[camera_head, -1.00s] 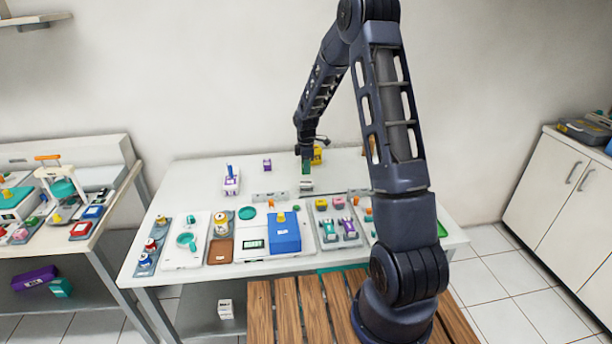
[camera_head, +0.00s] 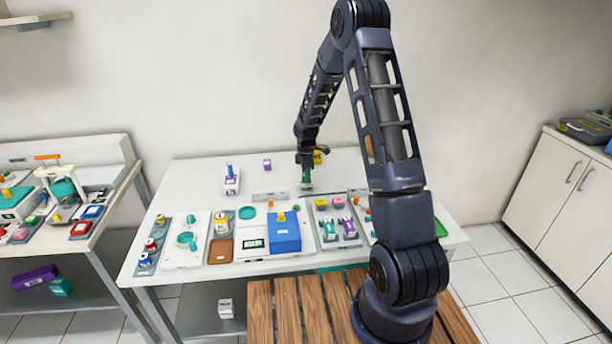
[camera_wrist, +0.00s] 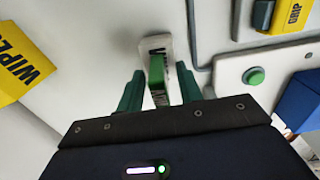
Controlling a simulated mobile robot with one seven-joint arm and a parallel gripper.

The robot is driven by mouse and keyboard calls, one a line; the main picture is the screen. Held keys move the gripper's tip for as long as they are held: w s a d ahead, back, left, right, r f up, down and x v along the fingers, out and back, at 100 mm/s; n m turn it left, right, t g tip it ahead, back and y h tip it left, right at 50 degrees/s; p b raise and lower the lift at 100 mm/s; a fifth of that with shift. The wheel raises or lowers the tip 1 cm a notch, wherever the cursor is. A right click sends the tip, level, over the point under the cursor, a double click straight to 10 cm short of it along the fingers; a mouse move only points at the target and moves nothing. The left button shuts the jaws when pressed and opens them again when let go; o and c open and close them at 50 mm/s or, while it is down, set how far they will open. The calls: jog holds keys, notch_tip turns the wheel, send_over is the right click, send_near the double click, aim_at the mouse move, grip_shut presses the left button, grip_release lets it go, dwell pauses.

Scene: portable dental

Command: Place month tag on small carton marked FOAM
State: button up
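A small white tag with dark lettering and a raised green grip (camera_wrist: 157,75) lies on the table. It looks like the month tag, but its lettering is partly hidden and unreadable. In the head view its pale plate (camera_head: 306,187) shows under my gripper (camera_head: 306,178). In the wrist view my gripper (camera_wrist: 160,90) is open, with its green fingers on either side of the green grip and gaps visible between. No carton with readable FOAM lettering shows. A small purple and white carton (camera_head: 267,164) stands at the back of the table, its label unreadable.
A yellow WIPE carton (camera_wrist: 20,65) stands close to my gripper. A yellow GRIP block (camera_wrist: 290,15) and a panel with a green button (camera_wrist: 253,76) lie at right. Trays and a blue box (camera_head: 284,232) crowd the table front; the back left is clearer.

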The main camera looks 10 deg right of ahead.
jog(key=shift+r, duration=0.1)
notch_tip(320, 180, up, 12)
jog(key=s+d+r+m+t, duration=0.1)
jog(key=s+d+r+m, duration=0.3)
jog(key=s+r, duration=0.6)
jog(key=s+d+r+m+t, duration=0.1)
jog(key=s+r+m, duration=0.3)
jog(key=s, duration=0.6)
jog(key=s+d+r+m+t, duration=0.1)
jog(key=s+d+r+m, duration=0.3)
jog(key=s, duration=0.5)
jog(key=s+d+r+m+t, duration=0.1)
jog(key=s+d+r+m, duration=0.2)
jog(key=s+m, duration=0.3)
jog(key=s+r, duration=0.1)
jog(key=s, duration=0.3)
jog(key=shift+s+t, duration=0.3)
